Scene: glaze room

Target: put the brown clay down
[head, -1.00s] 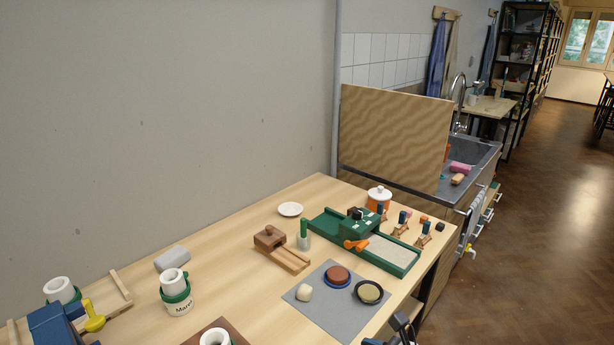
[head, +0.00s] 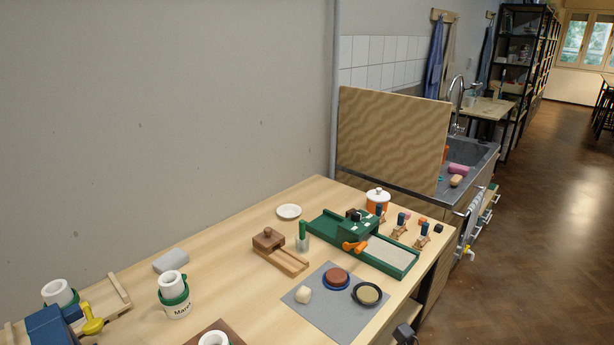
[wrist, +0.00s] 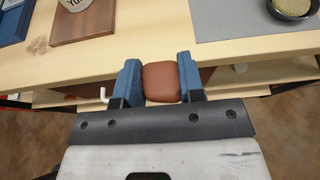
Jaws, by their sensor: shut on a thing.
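A brown clay lump (wrist: 161,82), reddish-brown with rounded edges, is between the two blue fingers of my gripper (wrist: 160,80) in the wrist view. My gripper is shut on it, with one finger touching each side. The clay appears in front of the table's front edge, seen from above; its height relative to the tabletop cannot be told. In the head view I cannot make out the held clay or the fingers. A grey mat (head: 322,321) lies on the table, with a pale lump (head: 303,295), a blue dish with a reddish-brown disc (head: 337,276) and a dark bowl (head: 369,304).
A brown board (wrist: 84,24) with a white cup (wrist: 76,4) stands near the table edge. The green tray (head: 402,269), wooden block (head: 268,239) and labelled cup (head: 176,307) occupy the table further back. Bare tabletop (head: 240,300) shows left of the mat.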

